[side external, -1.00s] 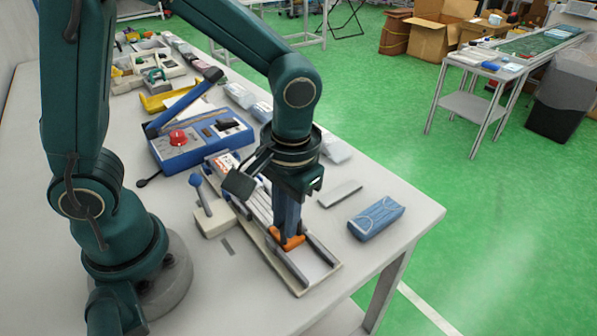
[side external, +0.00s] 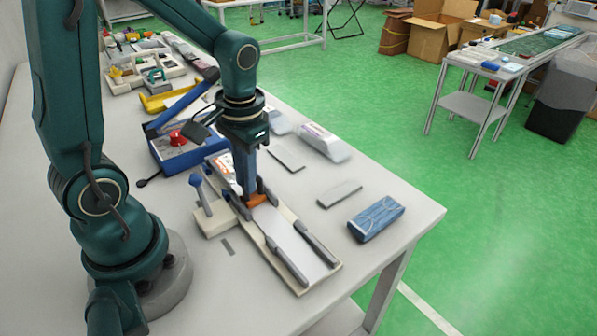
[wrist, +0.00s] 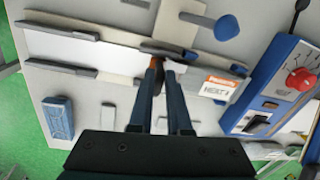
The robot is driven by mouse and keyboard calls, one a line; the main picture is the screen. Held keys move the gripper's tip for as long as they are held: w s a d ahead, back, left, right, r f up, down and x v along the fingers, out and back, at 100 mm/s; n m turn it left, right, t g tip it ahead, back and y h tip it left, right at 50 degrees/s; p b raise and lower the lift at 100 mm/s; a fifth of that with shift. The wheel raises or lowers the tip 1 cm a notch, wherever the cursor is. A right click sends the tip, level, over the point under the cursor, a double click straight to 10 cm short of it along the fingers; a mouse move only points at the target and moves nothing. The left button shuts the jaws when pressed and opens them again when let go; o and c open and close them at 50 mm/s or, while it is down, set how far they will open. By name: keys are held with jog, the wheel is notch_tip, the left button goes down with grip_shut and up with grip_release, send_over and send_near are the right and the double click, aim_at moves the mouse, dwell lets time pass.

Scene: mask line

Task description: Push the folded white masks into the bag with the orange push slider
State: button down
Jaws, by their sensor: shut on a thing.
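The orange push slider (side external: 255,200) sits in the long channel, at its far part by the bag end. My gripper (side external: 249,196) points down and is shut on the slider; in the wrist view the orange part (wrist: 157,62) shows at the fingertips. The bag (side external: 224,166), pale with an orange label, lies at the channel's far end, just beyond the slider. It also shows in the wrist view (wrist: 220,86). A small white edge (wrist: 177,66) shows between slider and bag, likely the masks; the rest of them is hidden.
The channel's grey rails (side external: 317,242) flank a bare white floor (side external: 284,233). A blue-knobbed lever (side external: 203,205) stands left. A blue control box (side external: 180,150) with a red knob is behind. A grey plate (side external: 340,194) and blue pack (side external: 376,218) lie right.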

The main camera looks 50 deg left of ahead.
jog(key=shift+a, duration=0.3)
jog(key=c, duration=0.9)
grip_release()
jog(key=shift+o, duration=0.2)
jog(key=shift+d, duration=0.1)
jog(key=shift+r, duration=0.1)
jog(key=shift+w+d+r, duration=0.1)
jog(key=shift+r, duration=1.15)
jog(key=shift+d+r, duration=0.1)
jog(key=shift+r, duration=1.15)
